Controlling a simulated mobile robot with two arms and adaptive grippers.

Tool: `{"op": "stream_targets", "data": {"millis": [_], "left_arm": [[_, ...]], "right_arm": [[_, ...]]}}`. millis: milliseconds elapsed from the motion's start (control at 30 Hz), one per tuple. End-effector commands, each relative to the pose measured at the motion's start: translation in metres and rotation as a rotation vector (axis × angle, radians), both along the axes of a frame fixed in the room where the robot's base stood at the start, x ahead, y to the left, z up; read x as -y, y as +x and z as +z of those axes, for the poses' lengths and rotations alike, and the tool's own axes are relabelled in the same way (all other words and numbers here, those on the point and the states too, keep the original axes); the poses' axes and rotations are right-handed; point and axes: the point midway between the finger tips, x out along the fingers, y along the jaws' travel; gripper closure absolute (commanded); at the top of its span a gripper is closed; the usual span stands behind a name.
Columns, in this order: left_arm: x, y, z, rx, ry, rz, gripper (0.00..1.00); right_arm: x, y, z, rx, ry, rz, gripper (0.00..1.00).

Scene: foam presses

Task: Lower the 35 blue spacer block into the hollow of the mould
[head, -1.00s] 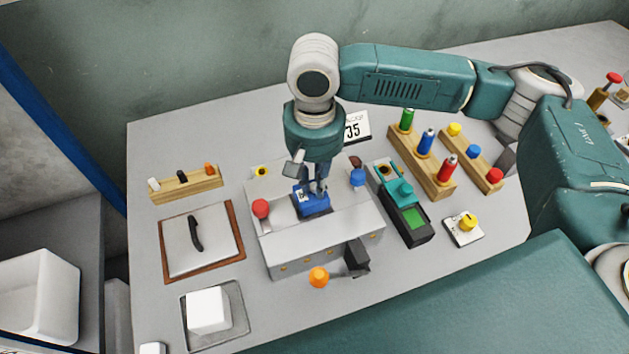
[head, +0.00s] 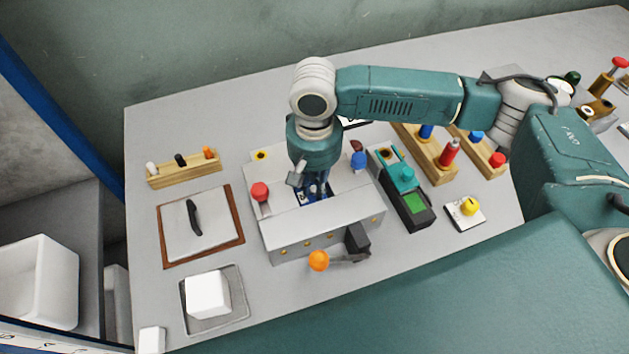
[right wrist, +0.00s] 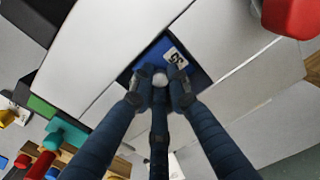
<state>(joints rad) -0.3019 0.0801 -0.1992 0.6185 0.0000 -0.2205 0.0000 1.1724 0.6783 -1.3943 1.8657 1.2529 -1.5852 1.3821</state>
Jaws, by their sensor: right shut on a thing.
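The blue spacer block (head: 306,200) sits down inside the dark hollow of the grey mould (head: 340,215), mostly hidden by the hollow's edges and my gripper. In the right wrist view the block (right wrist: 150,52) carries a white label marked 35 and lies within the rectangular opening of the mould (right wrist: 100,65). My right gripper (head: 317,192) is above it, pointing down. In the right wrist view the fingers of my right gripper (right wrist: 160,88) are closed around a small pale knob on the block. How deep the block sits is hard to tell. My left gripper is not seen.
A red knob (head: 260,191) and a blue knob (head: 358,160) flank the hollow. An orange-ended lever (head: 319,261) is at the front. A green-screened device (head: 410,205) stands to the right, a brown-edged board (head: 175,247) to the left.

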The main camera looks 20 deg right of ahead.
Motion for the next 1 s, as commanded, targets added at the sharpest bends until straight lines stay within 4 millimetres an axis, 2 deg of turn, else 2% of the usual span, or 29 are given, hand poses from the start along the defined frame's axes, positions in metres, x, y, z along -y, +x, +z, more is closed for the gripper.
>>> {"op": "stream_targets", "data": {"millis": [200, 233, 333, 667, 767, 1000], "left_arm": [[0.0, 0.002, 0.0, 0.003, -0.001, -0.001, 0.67], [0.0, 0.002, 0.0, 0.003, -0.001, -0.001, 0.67], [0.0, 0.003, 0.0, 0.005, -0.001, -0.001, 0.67], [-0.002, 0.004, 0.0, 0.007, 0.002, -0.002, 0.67], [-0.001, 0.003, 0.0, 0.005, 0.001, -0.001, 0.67], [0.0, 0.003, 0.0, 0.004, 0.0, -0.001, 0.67]], "right_arm": [[0.0, 0.0, 0.001, 0.001, 0.001, 0.0, 1.0], [0.0, 0.0, 0.001, 0.001, 0.001, 0.0, 0.82], [0.0, 0.0, 0.0, 0.001, 0.001, 0.0, 0.62], [0.0, -0.001, 0.002, -0.001, 0.0, 0.0, 0.62], [0.0, 0.0, 0.012, -0.001, 0.0, 0.0, 0.62], [-0.001, 0.001, 0.063, 0.004, 0.003, 0.002, 0.62]]}}
